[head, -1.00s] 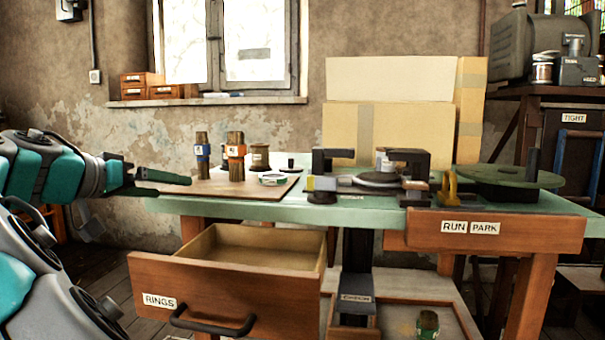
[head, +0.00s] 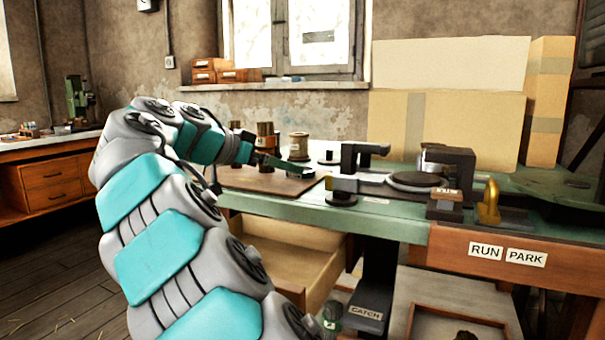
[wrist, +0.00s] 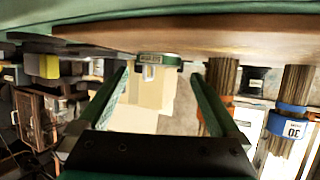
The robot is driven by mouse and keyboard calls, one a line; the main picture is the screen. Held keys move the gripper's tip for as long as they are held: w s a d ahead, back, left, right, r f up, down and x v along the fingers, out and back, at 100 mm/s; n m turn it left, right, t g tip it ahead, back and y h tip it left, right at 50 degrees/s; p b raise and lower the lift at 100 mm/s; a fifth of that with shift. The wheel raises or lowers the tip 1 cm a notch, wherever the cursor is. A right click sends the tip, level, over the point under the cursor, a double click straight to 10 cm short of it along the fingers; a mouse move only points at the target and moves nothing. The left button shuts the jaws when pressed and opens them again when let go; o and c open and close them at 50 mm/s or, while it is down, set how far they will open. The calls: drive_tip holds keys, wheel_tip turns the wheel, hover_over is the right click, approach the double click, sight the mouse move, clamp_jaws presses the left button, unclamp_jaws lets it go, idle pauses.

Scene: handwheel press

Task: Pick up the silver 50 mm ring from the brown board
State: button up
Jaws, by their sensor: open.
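The brown board (head: 262,184) lies on the green bench top, and its edge crosses the top of the inverted wrist view (wrist: 200,38). A low ring-like piece (wrist: 158,59) with a green label sits at the board's edge, ahead of my fingers and roughly between them. I take it for the silver ring; the label's size is too small to read. My gripper (head: 287,164) is over the board, its green fingers pointing right. In the wrist view my gripper (wrist: 158,82) is open, with nothing between its fingers. My arm hides part of the board.
Brown bundles stand on the board beside my gripper, one with an orange band (wrist: 225,101) and one with a blue band (wrist: 289,121). A spool (head: 298,146) stands behind. The black press parts (head: 350,160) are right of the board. An open drawer (head: 290,255) juts below.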

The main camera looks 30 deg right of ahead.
sight(293, 178)
drive_tip(key=x, duration=0.4)
drive_tip(key=shift+d, duration=0.2)
drive_tip(key=shift+s, duration=0.1)
drive_tip(key=c, duration=1.2)
drive_tip(key=shift+r, duration=0.15)
drive_tip(key=shift+r+p, duration=1.4)
drive_tip(key=shift+r, duration=3.45)
